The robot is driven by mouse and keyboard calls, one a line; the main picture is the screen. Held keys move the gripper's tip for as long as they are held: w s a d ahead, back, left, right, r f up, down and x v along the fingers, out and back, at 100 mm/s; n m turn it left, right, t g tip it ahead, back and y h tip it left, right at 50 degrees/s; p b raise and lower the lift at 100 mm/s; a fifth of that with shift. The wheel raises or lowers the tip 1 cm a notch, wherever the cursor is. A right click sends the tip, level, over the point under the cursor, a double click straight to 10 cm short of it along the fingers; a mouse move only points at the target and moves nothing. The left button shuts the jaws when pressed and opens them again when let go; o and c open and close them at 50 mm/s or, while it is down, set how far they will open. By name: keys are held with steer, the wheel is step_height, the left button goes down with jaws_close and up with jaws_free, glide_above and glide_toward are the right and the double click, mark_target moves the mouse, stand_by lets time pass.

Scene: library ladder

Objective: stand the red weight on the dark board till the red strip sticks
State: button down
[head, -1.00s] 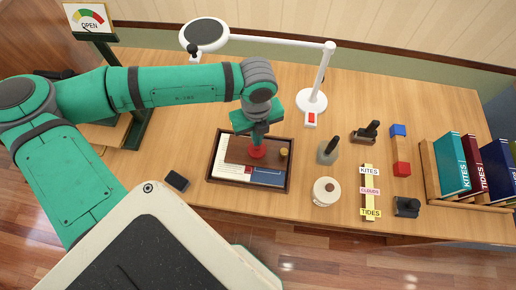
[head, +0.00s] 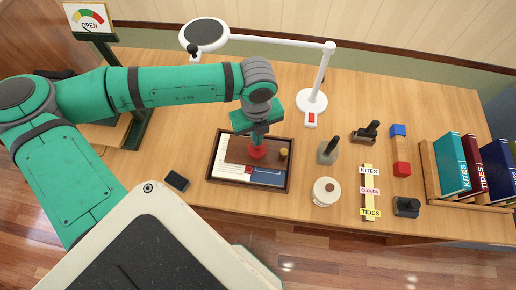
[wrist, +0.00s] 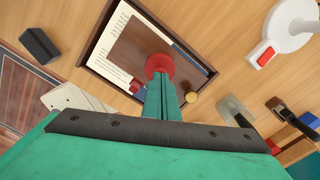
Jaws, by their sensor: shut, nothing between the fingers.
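The red weight (head: 257,153) is a round red piece standing on the dark board (head: 236,150), a brown plate with a brass knob (head: 284,152). In the wrist view the red weight (wrist: 159,65) shows just beyond my fingertips, partly hidden by them. My gripper (head: 259,140) is shut and empty, pointing down at the top of the weight; I cannot tell whether it touches it. A small patch of red (wrist: 136,87) shows beside the board in the wrist view; I cannot tell whether it is the red strip.
The board lies in a dark-rimmed tray (head: 289,178) with a printed page and a blue cover. A black block (head: 176,181) lies left of it. A grey handled tool (head: 328,150), a lidded cream pot (head: 326,191) and a white lamp stand (head: 312,100) are to the right.

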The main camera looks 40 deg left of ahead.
steer(key=shift+f, duration=0.6)
stand_by(0.6)
steer(key=shift+r, duration=0.1)
stand_by(0.6)
step_height(320, 180, up, 7)
stand_by(1.2)
steer(key=shift+d, duration=0.1)
stand_by(0.4)
